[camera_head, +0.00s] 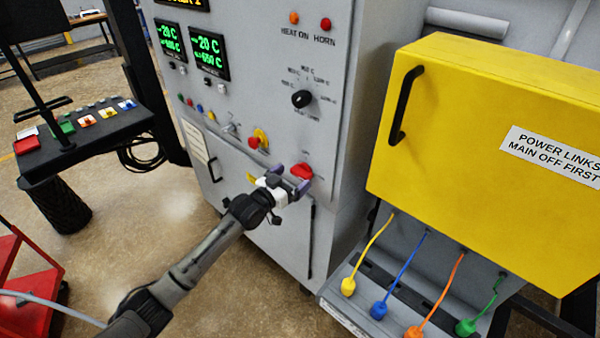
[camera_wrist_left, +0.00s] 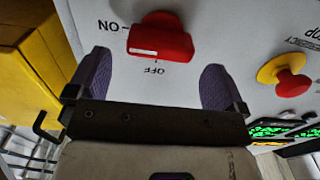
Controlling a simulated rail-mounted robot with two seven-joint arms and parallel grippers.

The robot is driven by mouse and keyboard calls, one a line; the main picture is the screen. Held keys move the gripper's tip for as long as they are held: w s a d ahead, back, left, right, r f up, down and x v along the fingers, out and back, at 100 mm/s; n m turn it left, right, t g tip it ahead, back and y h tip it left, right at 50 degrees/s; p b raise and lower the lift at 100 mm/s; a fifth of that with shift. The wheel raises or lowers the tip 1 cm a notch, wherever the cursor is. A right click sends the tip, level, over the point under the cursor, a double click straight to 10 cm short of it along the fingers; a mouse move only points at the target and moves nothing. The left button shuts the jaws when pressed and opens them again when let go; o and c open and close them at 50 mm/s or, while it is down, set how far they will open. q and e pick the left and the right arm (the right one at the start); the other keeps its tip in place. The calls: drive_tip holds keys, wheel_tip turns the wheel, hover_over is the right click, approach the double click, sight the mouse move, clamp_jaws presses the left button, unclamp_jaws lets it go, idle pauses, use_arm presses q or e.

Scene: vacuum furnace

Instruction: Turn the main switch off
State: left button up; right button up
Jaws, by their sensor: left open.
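The red main switch (camera_head: 301,171) sits low on the front of the grey cabinet. In the left wrist view the red switch handle (camera_wrist_left: 160,38) lies crosswise, with a white mark on its lower left. The ON label stands to its left and the OFF label below it, both upside down. My left gripper (camera_head: 289,179) is open in front of the switch. Its purple fingers (camera_wrist_left: 157,80) stand to either side of the handle, which shows between and just beyond them; I see no contact. My right gripper is in neither view.
A red button on a yellow base (camera_head: 260,138) is close by on the same panel. A black selector knob (camera_head: 302,98) sits higher. The yellow power-links box (camera_head: 470,120) juts out at the right, with coloured cables below. A button console (camera_head: 85,130) stands at the left.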

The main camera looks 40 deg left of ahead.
sight(297, 174)
use_arm(q)
drive_tip(key=shift+w+d, duration=0.15)
drive_tip(key=shift+w, duration=1.85)
drive_tip(key=shift+c, duration=0.5)
drive_tip(key=shift+c, duration=0.7)
drive_tip(key=c, duration=0.7)
